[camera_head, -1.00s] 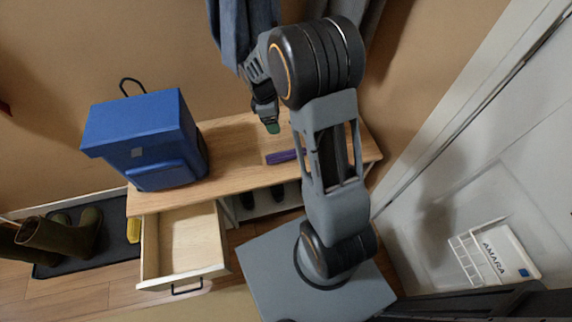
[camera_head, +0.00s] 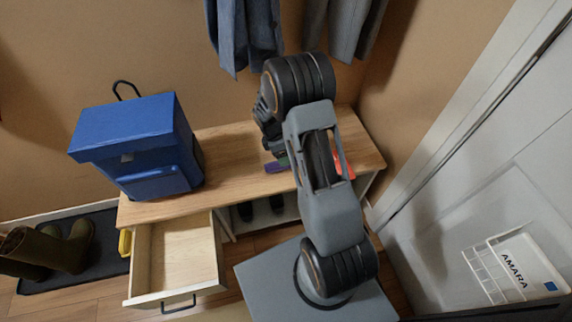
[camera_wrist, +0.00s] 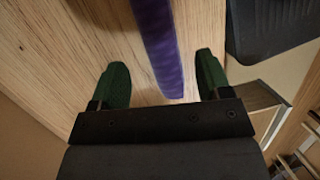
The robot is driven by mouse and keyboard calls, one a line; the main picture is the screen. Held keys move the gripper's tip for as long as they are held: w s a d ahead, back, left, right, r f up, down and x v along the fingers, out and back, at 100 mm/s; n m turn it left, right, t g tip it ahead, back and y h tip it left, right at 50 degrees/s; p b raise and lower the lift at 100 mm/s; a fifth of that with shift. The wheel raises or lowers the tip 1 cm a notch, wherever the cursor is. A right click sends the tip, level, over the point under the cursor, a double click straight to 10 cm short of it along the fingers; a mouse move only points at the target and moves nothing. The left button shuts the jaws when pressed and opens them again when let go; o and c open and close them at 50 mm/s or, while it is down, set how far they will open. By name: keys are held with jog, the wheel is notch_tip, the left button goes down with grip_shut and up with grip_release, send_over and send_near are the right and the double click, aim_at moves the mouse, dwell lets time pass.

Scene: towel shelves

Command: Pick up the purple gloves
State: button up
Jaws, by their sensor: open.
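The purple gloves (camera_head: 276,167) lie on the wooden bench top, mostly hidden behind my arm in the head view. In the wrist view the purple gloves (camera_wrist: 158,40) show as a long narrow purple strip running from the top edge down between my fingers. My gripper (camera_wrist: 160,84) is open, with one green-padded finger on each side of the strip and a gap on both sides. In the head view my gripper (camera_head: 283,160) is low over the bench, largely covered by my own arm. Whether the fingers touch the gloves cannot be told.
The wooden bench (camera_head: 235,165) holds a blue backpack (camera_head: 140,145) at left and a red-orange item (camera_head: 344,162) beside my arm. An open drawer (camera_head: 178,255) juts out in front. Clothes (camera_head: 243,35) hang above. Boots (camera_head: 50,250) stand at left.

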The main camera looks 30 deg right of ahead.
jog(key=b+x, duration=0.1)
jog(key=x, duration=0.4)
jog(key=shift+s+b, duration=0.15)
jog(key=shift+b, duration=0.25)
jog(key=shift+a, duration=0.1)
jog(key=shift+c, duration=0.2)
jog(key=shift+r, duration=0.1)
jog(key=c, duration=0.7)
jog(key=shift+r, duration=0.1)
